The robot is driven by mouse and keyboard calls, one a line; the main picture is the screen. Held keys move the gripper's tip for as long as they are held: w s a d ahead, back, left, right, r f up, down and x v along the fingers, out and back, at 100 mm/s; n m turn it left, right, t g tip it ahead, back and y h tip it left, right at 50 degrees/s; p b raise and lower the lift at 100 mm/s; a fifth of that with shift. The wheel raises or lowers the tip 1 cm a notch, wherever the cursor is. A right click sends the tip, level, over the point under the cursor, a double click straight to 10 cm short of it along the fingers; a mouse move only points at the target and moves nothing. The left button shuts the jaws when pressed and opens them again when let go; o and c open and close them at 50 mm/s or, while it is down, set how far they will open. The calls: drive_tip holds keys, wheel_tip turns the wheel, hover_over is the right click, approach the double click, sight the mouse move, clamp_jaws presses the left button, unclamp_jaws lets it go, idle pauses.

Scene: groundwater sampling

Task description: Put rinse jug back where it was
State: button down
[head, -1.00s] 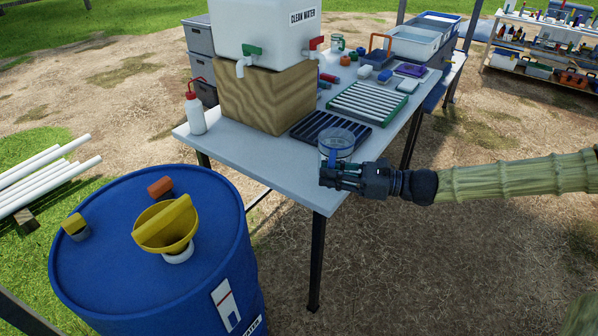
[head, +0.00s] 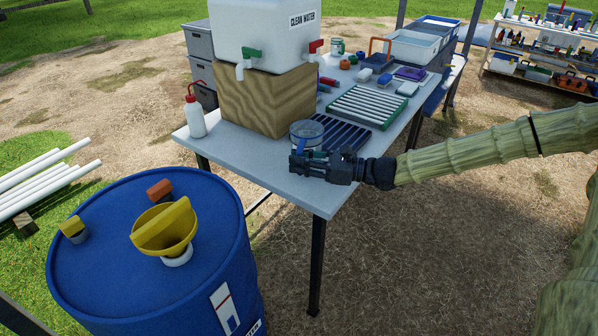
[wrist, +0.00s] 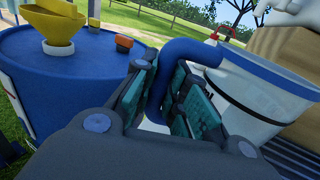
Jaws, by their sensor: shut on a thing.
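The rinse jug (head: 307,131) is a clear round vessel with a blue rim and blue handle. In the head view it is over the near part of the table, at the left edge of the dark slatted tray (head: 342,132). My gripper (head: 308,163) is in front of it, shut on its handle. In the wrist view the jug (wrist: 262,92) fills the right side and the blue handle (wrist: 160,80) passes between my fingers (wrist: 167,105). The jug looks roughly upright in the head view. Its base is hidden by my gripper, so I cannot tell whether it touches the table.
The wooden block (head: 265,100) under the clean water tank (head: 262,32) stands just behind the jug, with taps overhanging. A white wash bottle (head: 195,117) is at the left table corner. A blue drum (head: 110,235) with a yellow funnel stands front left. The table's front left (head: 250,160) is bare.

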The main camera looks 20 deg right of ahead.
drive_tip(key=shift+w+a+f, duration=0.2)
drive_tip(key=shift+f, duration=1.6)
drive_tip(key=shift+f, duration=0.2)
drive_tip(key=c, duration=1.4)
unclamp_jaws()
drive_tip(key=shift+c, duration=0.2)
drive_tip(key=shift+r, duration=0.15)
